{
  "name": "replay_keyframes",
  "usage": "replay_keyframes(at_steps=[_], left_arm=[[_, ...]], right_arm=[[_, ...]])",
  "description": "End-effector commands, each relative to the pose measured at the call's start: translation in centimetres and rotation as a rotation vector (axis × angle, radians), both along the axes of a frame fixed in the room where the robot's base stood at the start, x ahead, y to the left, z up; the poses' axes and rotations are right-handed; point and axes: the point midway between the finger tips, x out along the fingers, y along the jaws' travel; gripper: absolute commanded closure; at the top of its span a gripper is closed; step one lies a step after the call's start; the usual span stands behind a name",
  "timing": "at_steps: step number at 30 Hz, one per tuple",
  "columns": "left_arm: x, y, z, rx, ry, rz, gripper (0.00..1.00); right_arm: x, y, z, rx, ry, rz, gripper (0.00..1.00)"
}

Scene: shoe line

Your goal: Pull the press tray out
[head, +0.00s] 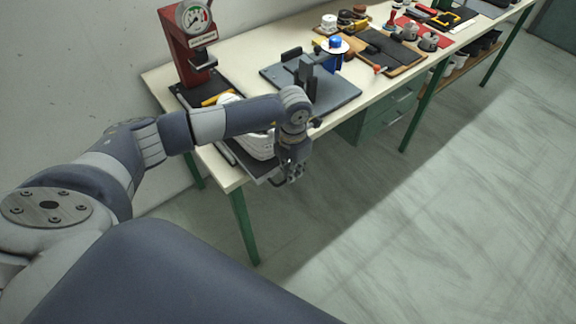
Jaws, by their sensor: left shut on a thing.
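The red press (188,45) with a round dial stands at the left end of the workbench. The dark press tray (242,163) reaches from under the press side towards the bench's front edge, and my arm covers much of it. A white shoe-like piece (258,146) sits on the tray, partly behind my arm. My left gripper (290,174) is at the tray's front end, just past the bench edge, and is shut on it. The exact grip is small and partly hidden by the wrist. My right gripper is not in view.
A grey plate with an upright dark fixture (308,78) stands right of the tray. Farther along the bench (245,62) are a blue and white piece (334,46), a dark mat and several tools. Green drawers hang below. The floor in front is clear.

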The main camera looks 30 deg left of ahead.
Motion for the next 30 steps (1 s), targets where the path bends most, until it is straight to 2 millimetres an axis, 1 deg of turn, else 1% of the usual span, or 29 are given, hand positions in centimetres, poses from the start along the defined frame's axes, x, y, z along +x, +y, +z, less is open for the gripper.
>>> replay_keyframes(at_steps=[1, 3, 5, 6, 8, 9, 16, 20, 23, 26, 30], left_arm=[[0.1, 0.0, -0.1, -0.002, -0.004, 0.009, 1.0], [0.1, 0.0, -0.1, -0.001, -0.003, 0.01, 1.0], [0.1, 0.0, -0.1, -0.002, -0.002, 0.011, 1.0], [0.1, 0.0, -0.1, -0.002, -0.002, 0.011, 0.88], [0.1, 0.0, -0.1, -0.002, -0.001, 0.011, 0.74], [0.1, 0.0, -0.1, -0.002, -0.001, 0.01, 0.72], [0.0, 0.0, -0.1, -0.001, 0.0, 0.007, 0.72], [0.1, 0.1, 0.2, -0.001, -0.001, 0.007, 0.72], [0.1, 0.1, 1.2, -0.002, -0.002, 0.007, 0.72], [0.2, 0.1, 3.1, -0.002, -0.005, 0.005, 0.72], [0.2, 0.1, 6.2, -0.002, -0.005, 0.006, 0.72]], right_arm=[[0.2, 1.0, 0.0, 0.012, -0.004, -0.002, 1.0], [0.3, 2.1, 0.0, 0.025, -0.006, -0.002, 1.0], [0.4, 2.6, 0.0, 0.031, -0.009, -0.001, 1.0], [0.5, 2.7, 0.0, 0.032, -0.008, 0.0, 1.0], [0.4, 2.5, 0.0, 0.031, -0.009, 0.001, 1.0], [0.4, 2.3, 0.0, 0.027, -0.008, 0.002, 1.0], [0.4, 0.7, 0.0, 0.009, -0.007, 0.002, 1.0], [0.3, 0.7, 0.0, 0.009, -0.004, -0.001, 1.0], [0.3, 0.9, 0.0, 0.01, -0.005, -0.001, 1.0], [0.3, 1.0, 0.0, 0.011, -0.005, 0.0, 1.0], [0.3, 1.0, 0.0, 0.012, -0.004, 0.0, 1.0]])
